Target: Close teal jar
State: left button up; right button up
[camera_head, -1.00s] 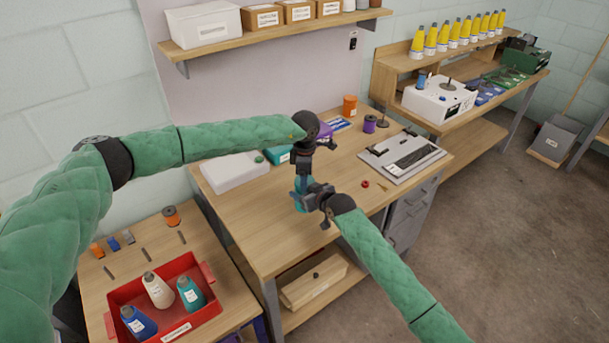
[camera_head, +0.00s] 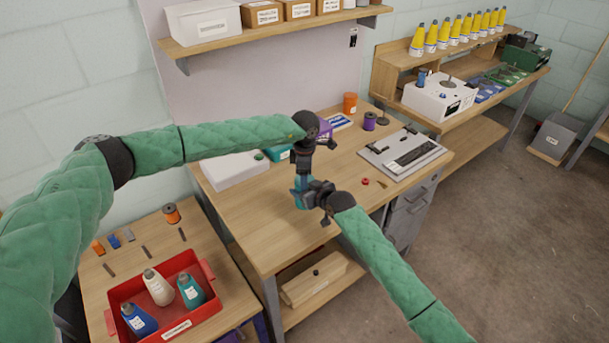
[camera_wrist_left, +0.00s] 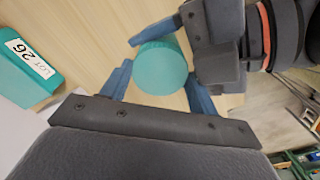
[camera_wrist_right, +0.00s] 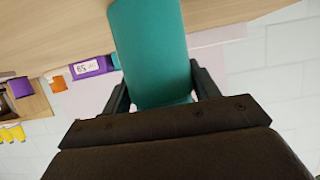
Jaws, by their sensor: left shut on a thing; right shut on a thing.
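The teal jar (camera_head: 301,204) stands upright near the front of the main workbench, partly hidden by my grippers. My right gripper (camera_head: 309,196) is shut on its side; in the right wrist view the smooth teal body (camera_wrist_right: 150,50) sits between the fingers. My left gripper (camera_head: 302,183) points down from above, shut on the jar's round teal lid (camera_wrist_left: 160,68), which fills the space between its blue fingers. The lid's seam is hidden, so I cannot tell how tightly it sits. The right gripper is close beside the left fingers.
A white box (camera_head: 234,170), teal box (camera_head: 279,153) and purple box (camera_head: 323,129) lie behind the jar. A grey device (camera_head: 402,155), purple spool (camera_head: 369,121) and small red piece (camera_head: 365,182) are to the right. A red tray (camera_head: 208,318) with bottles stands lower left.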

pick_arm(q)
jog(key=shift+f, duration=0.2)
pick_arm(e)
grip_shut()
pick_arm(q)
jog(key=m, duration=1.3)
jog(key=o, duration=0.9)
jog(key=shift+o, duration=0.2)
jog(key=shift+r, duration=0.1)
jog(key=shift+r, duration=2.15)
